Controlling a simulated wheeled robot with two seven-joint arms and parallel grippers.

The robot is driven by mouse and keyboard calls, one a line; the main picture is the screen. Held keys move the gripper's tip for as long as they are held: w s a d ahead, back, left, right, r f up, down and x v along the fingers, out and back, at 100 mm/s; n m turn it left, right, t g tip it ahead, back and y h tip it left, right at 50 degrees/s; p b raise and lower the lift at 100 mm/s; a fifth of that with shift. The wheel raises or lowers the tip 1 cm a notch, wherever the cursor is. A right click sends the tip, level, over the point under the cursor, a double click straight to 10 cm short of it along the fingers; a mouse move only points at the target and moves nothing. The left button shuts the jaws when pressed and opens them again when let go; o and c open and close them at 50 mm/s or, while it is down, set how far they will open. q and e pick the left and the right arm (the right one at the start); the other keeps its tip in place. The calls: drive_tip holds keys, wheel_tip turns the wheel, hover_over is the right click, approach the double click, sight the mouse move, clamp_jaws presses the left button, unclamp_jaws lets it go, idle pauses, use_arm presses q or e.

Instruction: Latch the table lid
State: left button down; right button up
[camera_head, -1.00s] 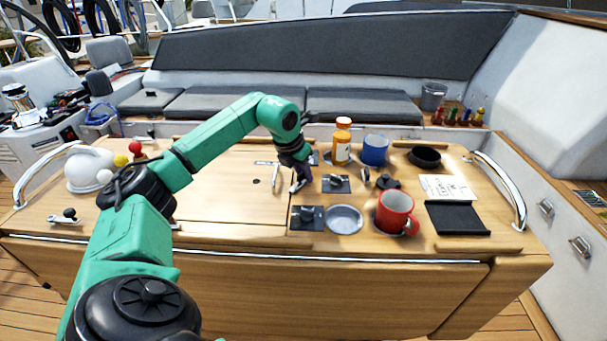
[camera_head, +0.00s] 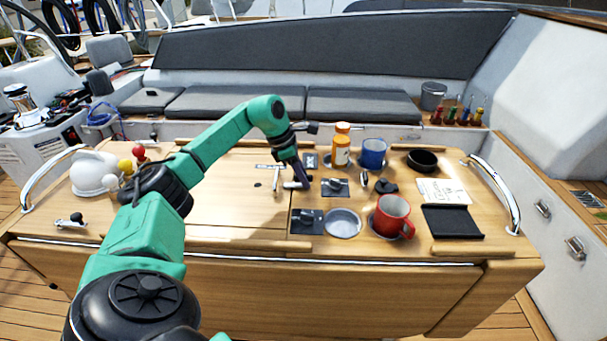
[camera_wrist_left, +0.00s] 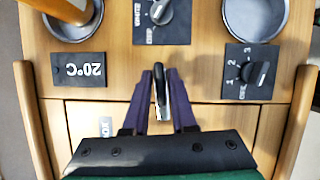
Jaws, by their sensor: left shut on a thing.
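The table lid (camera_head: 225,205) is a wooden panel lying flat and closed in the left part of the cockpit table. A slim metal latch lever (camera_head: 276,181) shows by the lid's right edge. My left gripper (camera_head: 296,184) reaches down there with its purple fingers. In the left wrist view, the gripper (camera_wrist_left: 161,100) is shut on the metal lever (camera_wrist_left: 160,88), which stands between the fingers above the lid's edge. The gripper body hides most of the lid (camera_wrist_left: 88,118) there and the lever's lower end. My right gripper is not in view.
Dial panels (camera_head: 335,187), an orange bottle (camera_head: 341,152), a blue mug (camera_head: 374,153) and a red mug (camera_head: 393,217) stand right of the latch. A white dome (camera_head: 92,172) and coloured knobs are at the left. Curved metal rails (camera_head: 493,190) flank the table.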

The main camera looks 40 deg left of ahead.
use_arm(q)
drive_tip(key=shift+r+m, duration=0.1)
drive_tip(key=shift+m, duration=0.4)
drive_tip(key=c, duration=0.8)
unclamp_jaws()
drive_tip(key=shift+c, duration=0.2)
drive_tip(key=shift+h, duration=0.3)
drive_tip(key=shift+a+r, duration=0.1)
drive_tip(key=shift+r, duration=0.1)
drive_tip(key=v, duration=1.4)
